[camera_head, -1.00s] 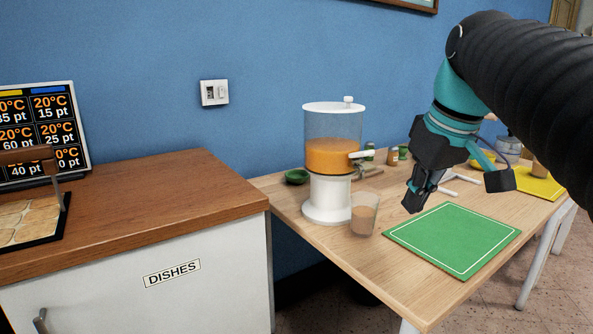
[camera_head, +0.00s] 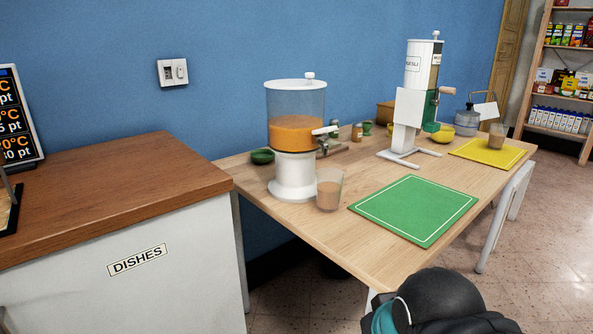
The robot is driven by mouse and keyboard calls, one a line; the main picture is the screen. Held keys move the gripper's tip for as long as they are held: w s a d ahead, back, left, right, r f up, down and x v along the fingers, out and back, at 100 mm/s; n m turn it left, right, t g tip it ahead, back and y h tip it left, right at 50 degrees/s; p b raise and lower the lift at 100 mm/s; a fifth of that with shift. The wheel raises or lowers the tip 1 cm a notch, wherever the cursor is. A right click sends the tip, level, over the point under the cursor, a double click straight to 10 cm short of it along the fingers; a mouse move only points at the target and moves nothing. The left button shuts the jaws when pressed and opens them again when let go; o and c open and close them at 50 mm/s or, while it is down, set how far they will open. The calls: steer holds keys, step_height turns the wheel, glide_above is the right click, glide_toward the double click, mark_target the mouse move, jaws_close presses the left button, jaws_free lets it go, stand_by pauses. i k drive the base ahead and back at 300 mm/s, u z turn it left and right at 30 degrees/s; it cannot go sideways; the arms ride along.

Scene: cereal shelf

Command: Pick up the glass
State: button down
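A second similar glass (camera_head: 496,136) stands on the yellow mat at the far right of the table. Part of my arm shows at the bottom right, below the table's front edge. My gripper itself is outside the picture, so its state is hidden.
A green mat (camera_head: 417,209) lies empty right of the nearer glass. A white and green cereal dispenser (camera_head: 414,100) stands behind it. A yellow mat (camera_head: 487,153) lies at the far right. A wooden-topped dishes cabinet (camera_head: 130,240) is at the left. A green bowl (camera_head: 262,157) sits behind the juice dispenser.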

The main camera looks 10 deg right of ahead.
mark_target(329, 180)
steer(key=z, duration=3.05)
steer(key=k, duration=1.7)
steer(key=u, duration=1.75)
